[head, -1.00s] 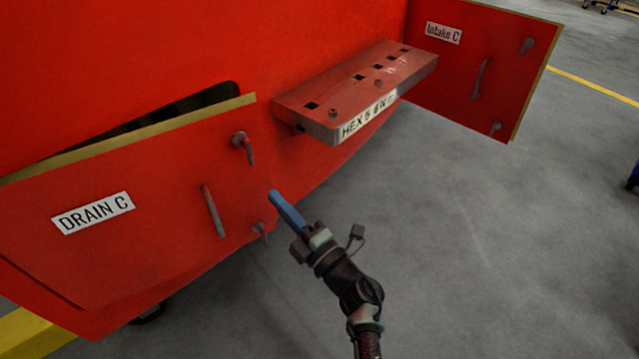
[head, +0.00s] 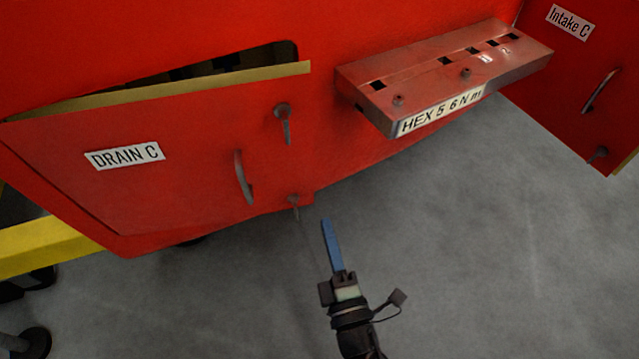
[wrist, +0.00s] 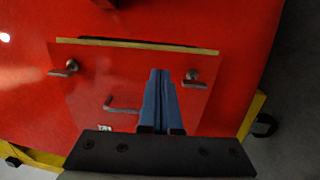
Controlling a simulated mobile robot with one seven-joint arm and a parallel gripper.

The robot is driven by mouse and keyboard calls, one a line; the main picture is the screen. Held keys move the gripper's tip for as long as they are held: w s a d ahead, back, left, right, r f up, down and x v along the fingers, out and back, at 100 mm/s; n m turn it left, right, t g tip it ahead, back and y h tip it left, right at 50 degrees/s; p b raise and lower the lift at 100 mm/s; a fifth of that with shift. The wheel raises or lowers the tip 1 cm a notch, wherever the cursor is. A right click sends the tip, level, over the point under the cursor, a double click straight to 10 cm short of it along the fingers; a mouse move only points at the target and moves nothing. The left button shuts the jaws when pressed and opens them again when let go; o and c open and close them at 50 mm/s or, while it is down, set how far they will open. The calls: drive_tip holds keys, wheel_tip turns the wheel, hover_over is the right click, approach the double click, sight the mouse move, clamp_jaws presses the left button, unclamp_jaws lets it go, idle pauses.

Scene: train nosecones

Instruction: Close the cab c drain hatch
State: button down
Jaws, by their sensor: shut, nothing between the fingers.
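The Cab C drain hatch (head: 190,160) is a red panel labelled "DRAIN C" at the left of the head view. It stands ajar, with a dark gap behind its yellowish edge. It carries a bar handle (head: 243,178), an upper latch (head: 283,118) and a lower latch (head: 294,203). My gripper (head: 325,224) has blue fingers, shut and empty, just right of and below the lower latch in the head view. In the wrist view the fingers (wrist: 160,76) overlap the hatch face (wrist: 100,85), between the handle (wrist: 120,106) and a latch (wrist: 192,82). I cannot tell whether they touch it.
A red bracket (head: 440,75) labelled "HEX 5 6 N m" juts out right of the hatch. The Intake C panel (head: 570,75) is at the upper right. A yellow beam (head: 55,248) lies at the lower left. The grey floor below the bracket is clear.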

drive_tip(key=f+x, duration=0.1)
drive_tip(key=x, duration=0.9)
drive_tip(key=shift+r+b, duration=0.4)
drive_tip(key=shift+b, duration=0.05)
